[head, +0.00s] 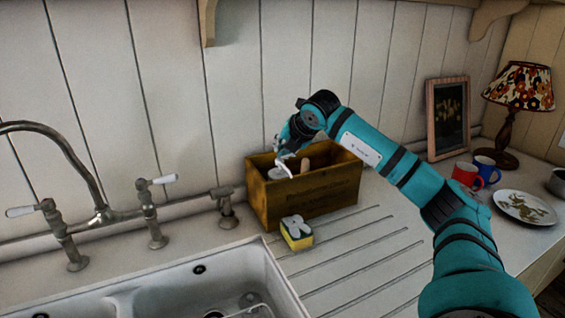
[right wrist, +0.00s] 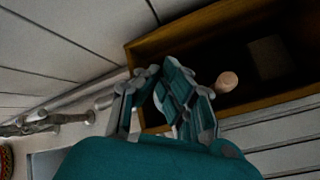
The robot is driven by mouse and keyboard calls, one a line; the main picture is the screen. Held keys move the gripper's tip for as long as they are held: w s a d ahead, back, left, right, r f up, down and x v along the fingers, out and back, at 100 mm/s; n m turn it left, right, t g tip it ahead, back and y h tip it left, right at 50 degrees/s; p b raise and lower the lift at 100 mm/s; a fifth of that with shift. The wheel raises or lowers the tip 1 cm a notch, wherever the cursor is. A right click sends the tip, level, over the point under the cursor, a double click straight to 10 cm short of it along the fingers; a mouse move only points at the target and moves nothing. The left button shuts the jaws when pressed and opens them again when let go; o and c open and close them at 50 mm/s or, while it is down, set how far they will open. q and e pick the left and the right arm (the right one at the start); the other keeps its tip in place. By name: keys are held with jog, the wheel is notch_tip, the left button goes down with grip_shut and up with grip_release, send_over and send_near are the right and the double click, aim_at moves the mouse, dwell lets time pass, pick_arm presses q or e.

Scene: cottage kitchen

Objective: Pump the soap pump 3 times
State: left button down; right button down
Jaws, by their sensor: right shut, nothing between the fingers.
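My right gripper (head: 285,158) is shut and empty, pointing down over the left end of the wooden crate (head: 318,201). A pale, flat piece (head: 278,173) shows just under the fingertips inside the crate; it may be the top of the soap pump, but the gripper partly hides it and I cannot tell whether they touch. In the right wrist view the shut fingers (right wrist: 160,82) lie over the crate's near corner, and no pump shows clearly. My left gripper is out of view.
A rounded wooden handle end (head: 305,166) stands up in the crate beside my gripper. The sink (head: 190,285) and taps (head: 100,215) are left; mugs (head: 466,175), a plate (head: 525,207) and a lamp (head: 520,88) are right.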

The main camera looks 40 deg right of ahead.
notch_tip(320, 180, up, 6)
jog(key=p, duration=0.4)
jog(key=shift+f, duration=0.1)
dwell(1.7)
